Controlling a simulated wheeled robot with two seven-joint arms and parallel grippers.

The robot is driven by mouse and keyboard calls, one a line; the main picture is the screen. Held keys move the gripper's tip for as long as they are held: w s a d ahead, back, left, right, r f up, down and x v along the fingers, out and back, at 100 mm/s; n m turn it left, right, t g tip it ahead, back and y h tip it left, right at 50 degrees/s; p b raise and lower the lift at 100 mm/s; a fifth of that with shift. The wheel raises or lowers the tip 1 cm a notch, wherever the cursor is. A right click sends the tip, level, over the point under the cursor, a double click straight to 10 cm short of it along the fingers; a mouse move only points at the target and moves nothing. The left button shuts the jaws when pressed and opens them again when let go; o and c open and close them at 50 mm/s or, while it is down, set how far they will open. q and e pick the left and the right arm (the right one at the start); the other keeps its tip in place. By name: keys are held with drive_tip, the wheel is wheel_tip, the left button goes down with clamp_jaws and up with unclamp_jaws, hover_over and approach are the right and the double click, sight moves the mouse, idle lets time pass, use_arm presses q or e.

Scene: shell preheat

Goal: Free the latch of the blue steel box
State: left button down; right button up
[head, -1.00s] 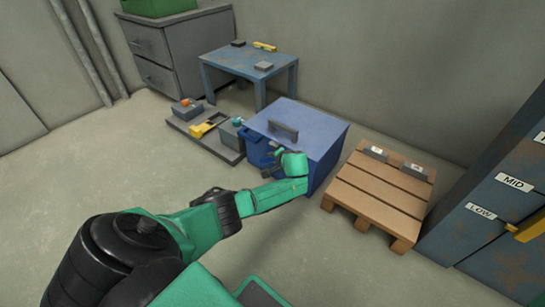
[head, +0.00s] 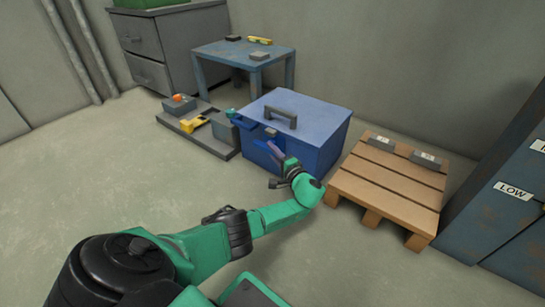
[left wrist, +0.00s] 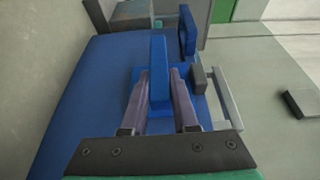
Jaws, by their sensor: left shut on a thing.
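The blue steel box (head: 320,125) stands on the floor in the middle of the head view, with a dark handle (head: 281,117) on its lid. My left gripper (head: 275,151) is at the front of the box, below the small latch fittings (head: 270,132). In the left wrist view, the fingers of my left gripper (left wrist: 160,80) lie on either side of an upright blue bar (left wrist: 158,60) and are shut on it. A small grey block (left wrist: 198,79) sits beside the right finger. My right gripper is out of view.
A wooden pallet (head: 388,190) with two grey blocks stands close to the right of the box. A grey tray (head: 215,145) with tools lies to the left, before a blue table (head: 243,52). Grey-blue cabinets (head: 500,195) stand at right. The floor in front is clear.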

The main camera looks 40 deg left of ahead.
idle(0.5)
use_arm(q)
drive_tip(key=c, duration=0.7)
unclamp_jaws()
